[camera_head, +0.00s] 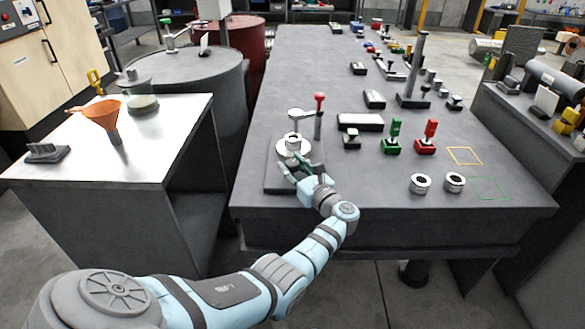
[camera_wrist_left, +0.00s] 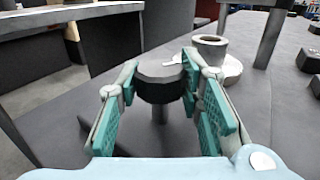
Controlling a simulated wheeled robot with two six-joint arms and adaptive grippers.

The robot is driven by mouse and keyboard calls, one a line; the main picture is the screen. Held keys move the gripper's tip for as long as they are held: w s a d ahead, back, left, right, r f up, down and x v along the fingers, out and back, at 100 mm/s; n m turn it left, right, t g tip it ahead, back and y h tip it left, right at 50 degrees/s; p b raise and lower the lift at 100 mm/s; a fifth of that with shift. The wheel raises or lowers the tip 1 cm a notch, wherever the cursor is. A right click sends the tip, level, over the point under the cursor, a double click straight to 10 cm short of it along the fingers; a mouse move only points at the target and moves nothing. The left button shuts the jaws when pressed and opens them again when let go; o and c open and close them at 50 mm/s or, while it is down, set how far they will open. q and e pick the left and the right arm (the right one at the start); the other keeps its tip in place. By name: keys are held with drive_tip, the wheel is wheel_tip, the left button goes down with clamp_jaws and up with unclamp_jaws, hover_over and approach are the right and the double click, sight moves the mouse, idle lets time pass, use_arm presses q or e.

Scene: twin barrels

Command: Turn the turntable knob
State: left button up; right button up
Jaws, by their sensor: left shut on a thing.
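The turntable fixture stands near the left front edge of the dark workbench (camera_head: 345,100), with a silver round platform (camera_head: 291,146) and a ring on it. The platform and ring also show in the left wrist view (camera_wrist_left: 211,45), beyond my fingers. A dark faceted knob (camera_wrist_left: 160,84) on a short post sits between the teal finger pads in the left wrist view. My left gripper (camera_wrist_left: 158,90) is shut on this knob, with one finger on each side. In the head view my left gripper (camera_head: 297,170) covers the knob. My right gripper is out of view.
A red-topped lever (camera_head: 319,101) rises just behind the platform. Green (camera_head: 393,137) and red (camera_head: 430,137) handled clamps and two silver rings (camera_head: 420,184) stand to the right. A side table (camera_head: 170,125) with an orange funnel (camera_head: 104,116) is at left, across a gap.

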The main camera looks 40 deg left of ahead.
use_arm(q)
drive_tip(key=o, duration=1.2)
drive_tip(key=shift+c, duration=0.2)
drive_tip(key=v, duration=1.2)
drive_tip(key=shift+a+r, duration=0.1)
drive_tip(key=shift+a, duration=0.05)
